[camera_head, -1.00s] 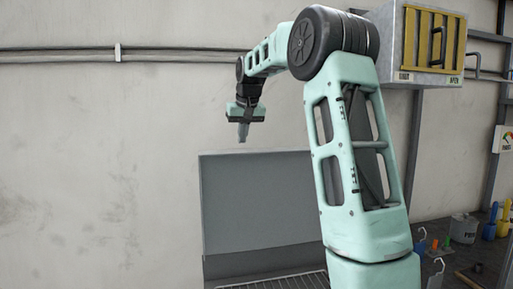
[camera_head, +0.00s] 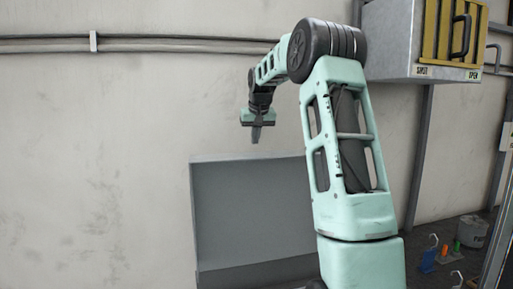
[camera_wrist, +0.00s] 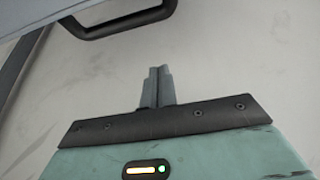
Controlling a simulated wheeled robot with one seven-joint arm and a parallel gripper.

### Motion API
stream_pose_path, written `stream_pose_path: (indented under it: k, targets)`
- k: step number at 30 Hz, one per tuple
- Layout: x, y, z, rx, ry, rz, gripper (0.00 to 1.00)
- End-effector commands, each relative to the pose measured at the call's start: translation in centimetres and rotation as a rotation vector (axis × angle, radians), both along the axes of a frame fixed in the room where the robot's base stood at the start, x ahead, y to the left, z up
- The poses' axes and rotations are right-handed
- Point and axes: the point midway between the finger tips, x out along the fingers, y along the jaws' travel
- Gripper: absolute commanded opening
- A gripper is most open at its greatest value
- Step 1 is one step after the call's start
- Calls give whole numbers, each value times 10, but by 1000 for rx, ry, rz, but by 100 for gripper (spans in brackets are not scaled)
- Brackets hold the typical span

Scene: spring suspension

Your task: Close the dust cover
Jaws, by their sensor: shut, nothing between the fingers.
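A large grey panel (camera_head: 248,210) stands raised and tilted against the wall in the head view; it looks like the raised dust cover, but I cannot be sure. My gripper (camera_head: 256,138) points down just above the panel's top edge in the picture. Contact cannot be told. In the wrist view my gripper's fingers (camera_wrist: 160,72) are together with nothing between them. A dark bar handle (camera_wrist: 125,18) on a grey surface shows beyond the fingertips, apart from them. My arm hides the panel's right side.
A grey box (camera_head: 390,42) with a yellow slatted front (camera_head: 447,32), a black handle and "SHUT" and "OPEN" labels hangs at upper right. A pipe (camera_head: 150,44) runs along the wall. A bucket (camera_head: 473,230) and small hooked items stand on the floor at lower right.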

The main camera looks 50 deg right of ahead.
Motion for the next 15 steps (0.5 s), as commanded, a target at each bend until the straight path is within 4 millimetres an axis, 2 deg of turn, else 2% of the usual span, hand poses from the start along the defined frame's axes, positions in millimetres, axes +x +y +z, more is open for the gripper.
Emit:
stream_pose_path:
  k: [6, 15]
  targets:
    - [15, -12, -39, 4, 3, 1, 0]
    - [-12, 10, -41, 0, 1, -1, 0]
